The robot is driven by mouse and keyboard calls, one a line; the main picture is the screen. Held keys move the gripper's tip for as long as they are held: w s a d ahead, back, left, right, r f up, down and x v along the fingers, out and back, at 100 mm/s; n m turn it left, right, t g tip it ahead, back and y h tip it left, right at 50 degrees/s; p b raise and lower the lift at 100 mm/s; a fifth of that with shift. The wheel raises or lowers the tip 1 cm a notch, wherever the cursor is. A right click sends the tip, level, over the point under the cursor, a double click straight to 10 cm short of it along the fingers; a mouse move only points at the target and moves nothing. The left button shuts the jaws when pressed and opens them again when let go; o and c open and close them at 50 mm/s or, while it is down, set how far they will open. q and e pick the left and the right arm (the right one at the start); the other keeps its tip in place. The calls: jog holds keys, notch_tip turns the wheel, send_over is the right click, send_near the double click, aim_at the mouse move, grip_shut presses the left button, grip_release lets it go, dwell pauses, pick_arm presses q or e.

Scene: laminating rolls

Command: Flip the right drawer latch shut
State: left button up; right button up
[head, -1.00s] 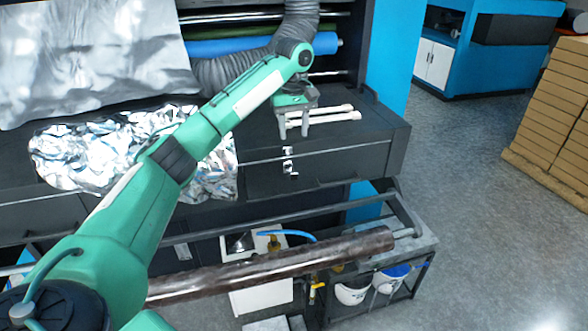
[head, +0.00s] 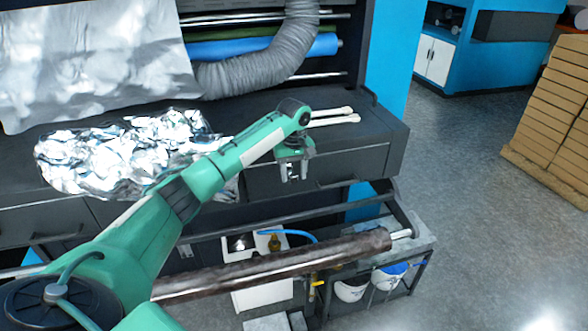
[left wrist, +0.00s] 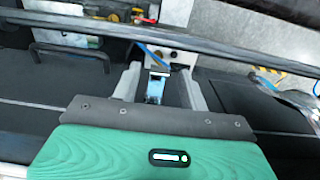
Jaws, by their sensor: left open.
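The right drawer (head: 345,166) is a dark drawer front under the bench top, with its handle to the right. My left gripper (head: 293,176) is at the left part of this drawer front, its fingers pointing down over the place of the latch. The gripper is open. In the left wrist view, the latch (left wrist: 155,88), a small metal piece with a bluish sheen, lies between the two spread fingers (left wrist: 158,74). I cannot tell whether a finger touches it. In the head view the gripper mostly hides the latch. My right gripper is not in view.
Crumpled foil (head: 120,155) and white rods (head: 335,116) lie on the bench top. A grey hose (head: 260,68) hangs above. A long brown roll (head: 280,262) runs across below the drawer. Open floor (head: 470,200) is at the right.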

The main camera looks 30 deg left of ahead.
pick_arm(q)
jog(key=shift+f, duration=0.15)
jog(key=shift+c, duration=0.4)
grip_shut()
